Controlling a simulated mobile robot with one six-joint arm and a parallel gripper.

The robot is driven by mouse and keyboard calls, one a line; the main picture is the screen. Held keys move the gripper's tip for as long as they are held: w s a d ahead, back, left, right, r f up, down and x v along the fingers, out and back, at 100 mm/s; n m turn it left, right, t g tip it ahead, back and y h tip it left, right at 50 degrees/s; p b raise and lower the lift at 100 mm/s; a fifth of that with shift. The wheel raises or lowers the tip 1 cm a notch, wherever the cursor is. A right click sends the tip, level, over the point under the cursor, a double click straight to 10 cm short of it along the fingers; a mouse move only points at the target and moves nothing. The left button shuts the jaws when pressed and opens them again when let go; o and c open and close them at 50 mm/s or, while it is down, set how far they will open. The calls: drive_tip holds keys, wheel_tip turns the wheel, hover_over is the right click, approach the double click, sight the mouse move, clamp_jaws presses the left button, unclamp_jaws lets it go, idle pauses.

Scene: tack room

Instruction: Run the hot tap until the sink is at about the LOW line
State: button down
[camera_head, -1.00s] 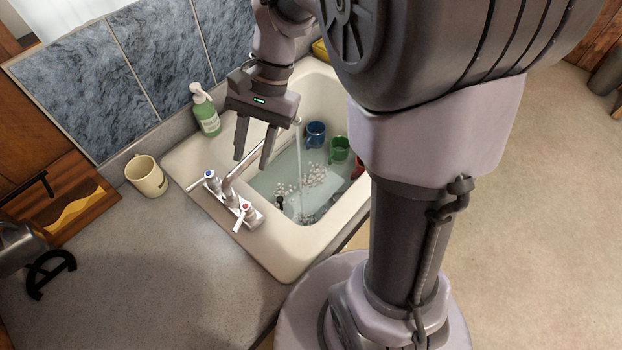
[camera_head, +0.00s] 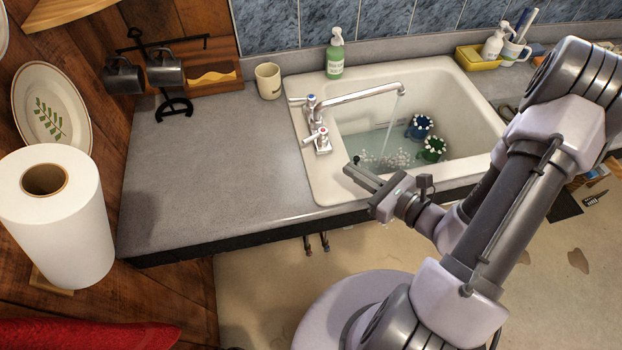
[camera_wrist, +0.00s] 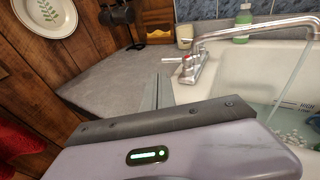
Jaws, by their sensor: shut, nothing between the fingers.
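The sink (camera_head: 318,180) holds shallow water (camera_head: 362,148), and a stream (camera_head: 391,118) runs from the spout (camera_head: 360,96). The red-marked tap handle (camera_head: 322,133) is at the sink's left rim, nearer me than the blue-marked handle (camera_head: 310,100). My gripper (camera_head: 350,170) is shut and empty, near the sink's front-left rim, apart from both handles. Its fingers also show in the wrist view (camera_wrist: 158,92). HIGH and LOW marks (camera_wrist: 303,108) show on the sink wall in the wrist view. The water surface lies near them, but I cannot tell its exact level.
A blue mug (camera_head: 419,127) and a green mug (camera_head: 433,149) stand in the sink among white bits. A soap bottle (camera_head: 335,55) and cream mug (camera_head: 268,80) stand behind. A paper towel roll (camera_head: 58,215) is at left. The counter (camera_head: 220,160) left of the sink is clear.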

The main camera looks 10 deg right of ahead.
drive_tip(key=f+m+h, duration=0.1)
drive_tip(key=b, duration=0.8)
approach(314, 138)
drive_tip(key=shift+s+a+f, duration=0.3)
drive_tip(key=shift+a+f, duration=0.4)
drive_tip(key=x, duration=0.4)
drive_tip(key=r+x, duration=0.1)
drive_tip(key=x, duration=0.1)
drive_tip(key=shift+w+a, duration=0.1)
drive_tip(key=shift+w, duration=0.2)
